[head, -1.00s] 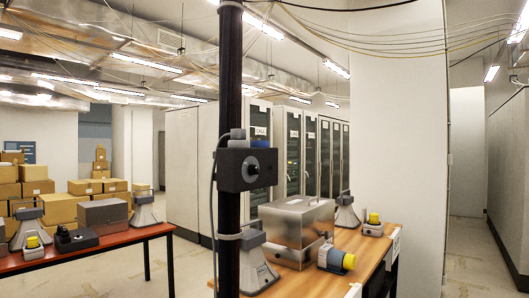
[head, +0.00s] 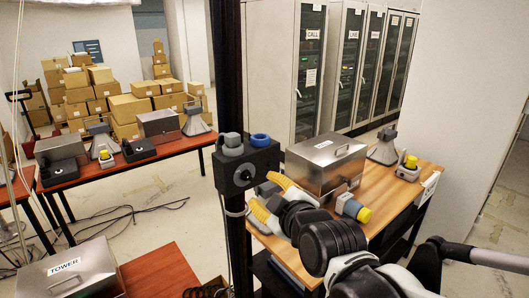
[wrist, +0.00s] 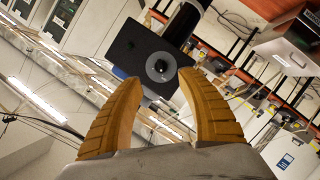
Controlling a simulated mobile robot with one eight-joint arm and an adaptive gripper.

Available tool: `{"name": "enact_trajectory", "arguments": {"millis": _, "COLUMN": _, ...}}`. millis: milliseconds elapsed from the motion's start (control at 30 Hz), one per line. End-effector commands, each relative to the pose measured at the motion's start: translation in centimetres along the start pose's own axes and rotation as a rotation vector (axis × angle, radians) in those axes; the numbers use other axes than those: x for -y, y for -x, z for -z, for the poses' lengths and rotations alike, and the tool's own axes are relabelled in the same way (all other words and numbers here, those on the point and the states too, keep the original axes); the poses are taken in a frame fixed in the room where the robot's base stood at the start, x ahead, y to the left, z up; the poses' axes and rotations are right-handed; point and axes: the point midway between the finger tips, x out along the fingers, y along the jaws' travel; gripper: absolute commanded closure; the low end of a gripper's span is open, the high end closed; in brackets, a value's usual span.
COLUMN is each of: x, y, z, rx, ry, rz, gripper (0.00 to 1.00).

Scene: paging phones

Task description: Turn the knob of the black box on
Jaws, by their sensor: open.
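The black box (head: 238,172) is fixed to a dark vertical pole, with a round dark knob (head: 245,176) on its front face. A grey part and a blue ring-like part sit on its top. In the wrist view the box (wrist: 128,48) appears tilted, with its knob (wrist: 160,67) facing the camera between my yellow fingers. My gripper (head: 263,196) is just right of the box in the head view; in the wrist view its open fingers (wrist: 163,85) have nothing between them, and the knob appears beyond their tips. Whether they touch the box cannot be told.
A red table (head: 170,275) with a TOWER box (head: 70,272) is at the lower left. Cables lie on the floor.

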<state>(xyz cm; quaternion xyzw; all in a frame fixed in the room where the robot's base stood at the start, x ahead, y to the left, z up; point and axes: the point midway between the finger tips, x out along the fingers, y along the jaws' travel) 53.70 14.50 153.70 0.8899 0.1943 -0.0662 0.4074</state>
Motion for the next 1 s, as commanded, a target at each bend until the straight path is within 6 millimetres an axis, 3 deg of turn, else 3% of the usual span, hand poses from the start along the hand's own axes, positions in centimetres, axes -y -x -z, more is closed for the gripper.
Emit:
{"name": "enact_trajectory", "arguments": {"millis": 233, "x": -0.2, "y": -1.8, "z": 0.3, "rx": -0.006, "ry": 0.01, "rz": -0.004, "gripper": 0.54}}
{"name": "enact_trajectory", "arguments": {"millis": 700, "x": -0.2, "y": -9.4, "z": 0.4, "rx": -0.005, "ry": 0.008, "rz": -0.003, "gripper": 0.54}}
{"name": "enact_trajectory", "arguments": {"millis": 1000, "x": -0.2, "y": -10.9, "z": 0.3, "rx": -0.005, "ry": 0.008, "rz": -0.003, "gripper": 0.54}}
